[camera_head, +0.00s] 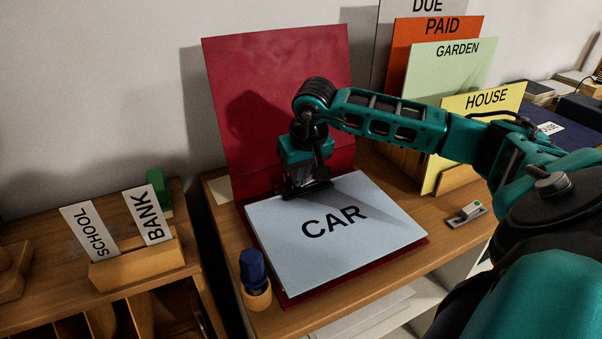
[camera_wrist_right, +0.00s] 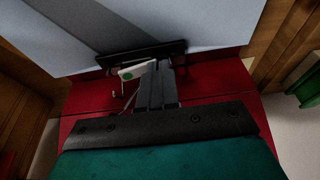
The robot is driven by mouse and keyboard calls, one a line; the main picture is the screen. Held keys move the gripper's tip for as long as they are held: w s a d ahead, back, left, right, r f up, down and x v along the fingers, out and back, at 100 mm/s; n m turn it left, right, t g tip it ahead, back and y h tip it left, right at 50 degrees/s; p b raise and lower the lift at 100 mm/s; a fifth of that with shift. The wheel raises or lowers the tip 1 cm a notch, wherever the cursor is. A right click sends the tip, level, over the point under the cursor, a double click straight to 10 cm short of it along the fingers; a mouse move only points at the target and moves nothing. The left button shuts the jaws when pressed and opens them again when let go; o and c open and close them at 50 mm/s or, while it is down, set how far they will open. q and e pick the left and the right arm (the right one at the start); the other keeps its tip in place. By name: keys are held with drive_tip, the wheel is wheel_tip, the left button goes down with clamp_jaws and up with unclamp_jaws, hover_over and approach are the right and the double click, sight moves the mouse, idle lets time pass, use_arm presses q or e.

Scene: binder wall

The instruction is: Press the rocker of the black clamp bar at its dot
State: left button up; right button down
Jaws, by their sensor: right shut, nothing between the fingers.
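A black clamp bar (camera_head: 309,191) lies across the back edge of the pale CAR sheet (camera_head: 380,215) in the open red binder (camera_head: 275,90). In the right wrist view the bar (camera_wrist_right: 145,55) crosses the top edge of the red area. Its white rocker (camera_wrist_right: 138,69) shows a green dot (camera_wrist_right: 128,75). My right gripper (camera_wrist_right: 158,72) is shut and empty. Its fingertips are beside the rocker, right of the dot in that view; contact cannot be told. In the head view the gripper (camera_head: 300,181) points down over the bar and hides the rocker. My left gripper is not in view.
Dividers, including a yellow HOUSE card (camera_head: 470,100), stand behind my right arm. A blue stamp (camera_head: 253,268) stands in a wooden holder at the front left. A wooden holder (camera_head: 138,264) with SCHOOL and BANK cards is further left. A small grey device (camera_head: 466,214) lies at right.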

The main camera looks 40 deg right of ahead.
drive_tip(key=shift+r+p, duration=0.55)
drive_tip(key=shift+r, duration=0.25)
drive_tip(key=shift+r, duration=0.2)
drive_tip(key=w+a+p+v, duration=0.1)
drive_tip(key=a+p+v, duration=0.1)
drive_tip(key=v, duration=1.1)
drive_tip(key=shift+w+a+r+p, duration=0.25)
drive_tip(key=shift+w+a+p, duration=0.1)
drive_tip(key=shift+p, duration=0.1)
